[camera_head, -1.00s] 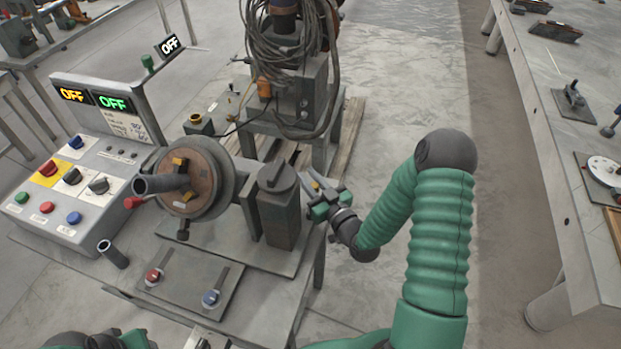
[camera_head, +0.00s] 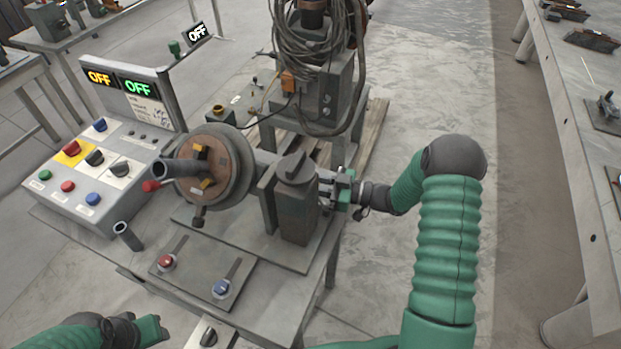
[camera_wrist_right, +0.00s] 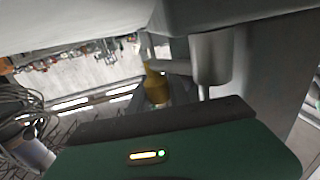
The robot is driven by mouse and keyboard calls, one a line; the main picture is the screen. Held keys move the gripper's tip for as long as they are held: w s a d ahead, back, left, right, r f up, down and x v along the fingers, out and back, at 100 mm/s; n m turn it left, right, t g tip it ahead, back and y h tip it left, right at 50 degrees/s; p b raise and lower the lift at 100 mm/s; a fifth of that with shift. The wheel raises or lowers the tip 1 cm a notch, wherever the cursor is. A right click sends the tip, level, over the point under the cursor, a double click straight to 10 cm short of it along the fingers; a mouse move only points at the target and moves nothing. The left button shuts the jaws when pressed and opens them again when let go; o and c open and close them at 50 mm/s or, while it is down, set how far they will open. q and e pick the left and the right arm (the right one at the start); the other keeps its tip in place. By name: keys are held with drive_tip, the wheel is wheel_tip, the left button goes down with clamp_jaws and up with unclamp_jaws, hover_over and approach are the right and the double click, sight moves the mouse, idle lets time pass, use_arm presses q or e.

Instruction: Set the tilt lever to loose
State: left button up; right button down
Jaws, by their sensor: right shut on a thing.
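The positioner stands on the table with a round brown faceplate (camera_head: 211,170) and a dark grey block (camera_head: 297,205) to its right. My right gripper (camera_head: 328,188) is at the far right side of this block, shut on a small part there. The part appears to be the tilt lever, but the block and fingers hide most of it in the head view. In the right wrist view a yellow piece (camera_wrist_right: 156,86) and a grey cylinder (camera_wrist_right: 211,58) show close beyond the green gripper body. My left gripper (camera_head: 155,330) is low at the left; its opening is unclear.
A control box (camera_head: 97,172) with coloured knobs and two OFF displays stands at the left. A plate with a red and a blue knob (camera_head: 203,268) lies in front. A cable-hung machine (camera_head: 313,85) stands behind.

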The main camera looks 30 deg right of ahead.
drive_tip(key=shift+s+a+n+g+y, duration=0.2)
drive_tip(key=shift+a+n+g+y, duration=0.35)
drive_tip(key=shift+n+g+y, duration=0.35)
drive_tip(key=c, duration=1.5)
unclamp_jaws()
drive_tip(key=shift+c, duration=0.2)
drive_tip(key=o, duration=0.3)
drive_tip(key=shift+w+f, duration=0.1)
drive_tip(key=v, duration=1.7)
